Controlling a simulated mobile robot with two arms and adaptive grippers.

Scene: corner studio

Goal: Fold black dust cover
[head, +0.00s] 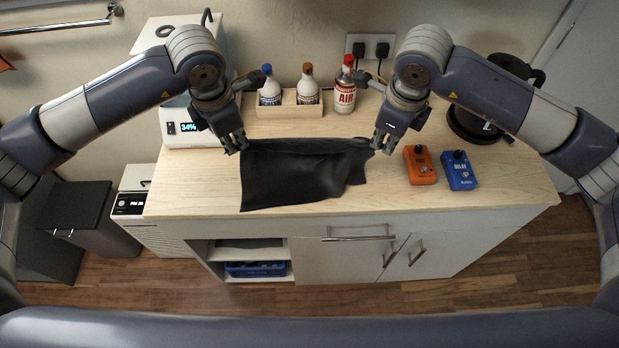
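The black dust cover (300,178) lies spread on the light wooden counter top. Its left edge is fairly straight, and its right side is wavy and uneven. My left gripper (237,147) is at the cover's far left corner, with its fingertips at or very near the cloth. My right gripper (379,146) is at the cover's far right corner, also at or very near the cloth. The fingers are small and dark here, so I cannot tell whether either one grips the fabric.
An orange pedal (420,166) and a blue pedal (459,171) sit right of the cover. Behind it are a wooden tray (288,111) with two bottles and a red-and-white air can (344,88). A white device (182,128) reading 34% stands left.

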